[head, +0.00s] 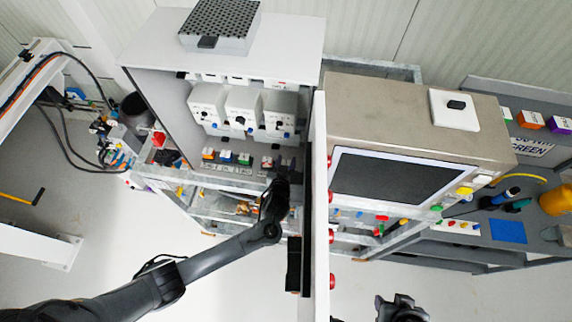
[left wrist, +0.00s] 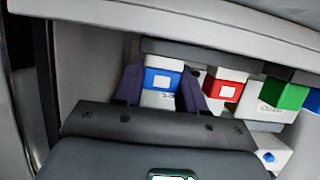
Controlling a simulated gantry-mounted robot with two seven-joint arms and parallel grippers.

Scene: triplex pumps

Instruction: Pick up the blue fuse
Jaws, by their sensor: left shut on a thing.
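The blue fuse (left wrist: 161,79) shows in the left wrist view, with a blue top, a white label and a white body. It sits at the left end of a row under a grey rail. My left gripper (head: 279,187) has one dark finger on each side of it and is shut on it. In the head view this gripper is at the right end of the fuse row in the open cabinet, and it hides the held fuse. A dark part of my right arm (head: 401,308) shows at the bottom edge; its fingers are not clear.
A red fuse (left wrist: 224,87) stands close to the right of the held one, then a green fuse (left wrist: 286,94). The cabinet door (head: 320,200) stands open just right of my left gripper. A beige box with a dark screen (head: 400,178) is farther right.

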